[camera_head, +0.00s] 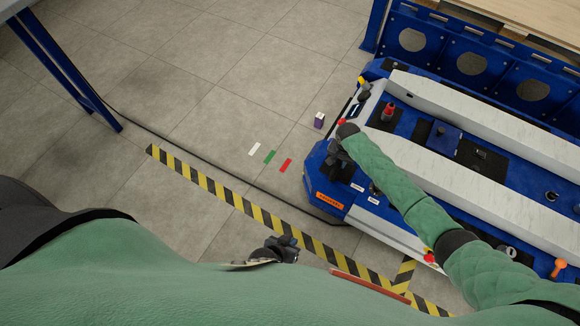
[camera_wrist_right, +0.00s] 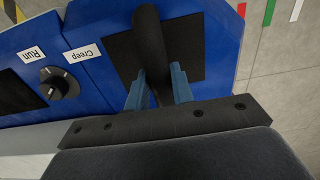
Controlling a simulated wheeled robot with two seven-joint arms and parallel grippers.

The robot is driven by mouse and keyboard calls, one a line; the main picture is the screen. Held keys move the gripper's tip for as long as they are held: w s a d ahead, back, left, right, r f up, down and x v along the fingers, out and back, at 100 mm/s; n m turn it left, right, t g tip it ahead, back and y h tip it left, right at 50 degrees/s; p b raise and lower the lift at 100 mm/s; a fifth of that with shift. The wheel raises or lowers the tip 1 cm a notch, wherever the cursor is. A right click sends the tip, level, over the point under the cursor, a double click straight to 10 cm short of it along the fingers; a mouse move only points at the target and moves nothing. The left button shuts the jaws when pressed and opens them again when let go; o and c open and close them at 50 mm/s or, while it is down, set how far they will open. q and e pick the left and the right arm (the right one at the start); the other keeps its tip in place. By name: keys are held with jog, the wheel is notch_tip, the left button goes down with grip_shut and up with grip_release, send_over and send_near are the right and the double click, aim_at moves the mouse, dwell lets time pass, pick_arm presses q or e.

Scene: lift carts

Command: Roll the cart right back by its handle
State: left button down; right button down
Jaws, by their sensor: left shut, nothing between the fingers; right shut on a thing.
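The cart (camera_head: 330,190) is blue with two pale long beams on top and an orange label on its near end. It stands on the floor at the right of the head view. Its black handle (camera_wrist_right: 150,40) rises from a dark square pad in the right wrist view. My right gripper (camera_wrist_right: 158,90) is shut on the handle, one blue finger on each side. In the head view my right gripper (camera_head: 340,158) is at the cart's left end, where it hides most of the handle. My left gripper (camera_head: 288,248) is shut and empty, low over the floor, apart from the cart.
A black-and-yellow floor stripe (camera_head: 250,208) runs past the cart's near end, with a dark cable beyond it. White, green and red floor marks (camera_head: 270,157) and a small purple box (camera_head: 319,121) lie left of the cart. A blue rack (camera_head: 470,62) stands behind.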

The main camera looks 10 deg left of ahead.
jog(key=shift+s+d+f, duration=0.1)
jog(key=shift+d, duration=0.3)
jog(key=shift+s+d+p, duration=0.15)
jog(key=shift+d+p, duration=0.15)
jog(key=shift+d, duration=0.1)
jog(key=shift+s+d, duration=0.1)
jog(key=shift+d, duration=0.25)
jog(key=shift+a, duration=0.1)
jog(key=c, duration=1.1)
grip_release()
jog(key=shift+a, duration=0.2)
jog(key=shift+r, duration=0.2)
